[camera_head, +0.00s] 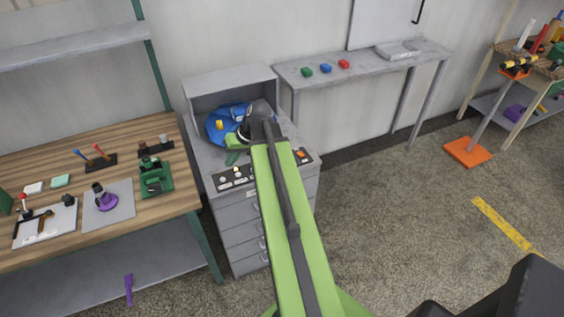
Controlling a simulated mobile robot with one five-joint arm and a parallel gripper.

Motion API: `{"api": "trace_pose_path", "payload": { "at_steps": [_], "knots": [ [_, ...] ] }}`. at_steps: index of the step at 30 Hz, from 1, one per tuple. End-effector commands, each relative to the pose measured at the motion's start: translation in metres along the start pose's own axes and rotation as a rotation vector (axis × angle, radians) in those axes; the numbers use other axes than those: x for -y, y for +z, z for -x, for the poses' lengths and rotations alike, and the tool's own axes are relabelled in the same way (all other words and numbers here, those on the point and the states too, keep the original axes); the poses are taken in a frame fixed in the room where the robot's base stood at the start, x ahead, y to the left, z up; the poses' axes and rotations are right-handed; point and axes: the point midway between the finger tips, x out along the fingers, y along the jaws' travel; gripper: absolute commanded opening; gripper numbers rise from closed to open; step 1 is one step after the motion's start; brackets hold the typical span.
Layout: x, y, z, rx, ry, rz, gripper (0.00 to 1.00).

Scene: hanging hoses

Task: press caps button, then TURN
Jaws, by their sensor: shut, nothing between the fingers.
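My green arm reaches up to a grey cabinet (232,208) with drawers and a hooded top. My gripper (243,132) is at the arm's far end, over the cabinet top in front of the hood; it is small and partly hidden by my wrist, and is shut and empty. A control panel (226,183) slopes along the cabinet's front edge, with small pale and dark buttons on the left part. An orange button (300,154) is on its right part. My arm covers the panel's middle. The labels are too small to read, so I cannot tell which button is caps or TURN.
A blue round object (219,124) with a yellow part sits under the hood, close to my gripper. A wooden bench (130,215) with tools stands left. A grey table (370,69) with green, blue and red pieces is behind right. The floor at right is mostly clear.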

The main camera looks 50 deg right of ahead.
Motion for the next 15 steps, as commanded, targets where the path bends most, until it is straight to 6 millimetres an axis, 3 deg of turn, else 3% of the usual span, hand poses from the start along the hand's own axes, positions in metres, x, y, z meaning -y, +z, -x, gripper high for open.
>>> {"api": "trace_pose_path", "payload": {
  "at_steps": [1,6,10,15],
  "knots": [
    [-0.037,-0.009,0.015,-0.061,-0.018,-0.039,0.00],
    [-0.126,-0.021,0.068,-0.245,-0.060,-0.114,0.00],
    [-0.166,-0.021,0.096,-0.337,-0.069,-0.143,0.00],
    [-0.185,-0.020,0.111,-0.381,-0.071,-0.155,0.00]
  ]
}}
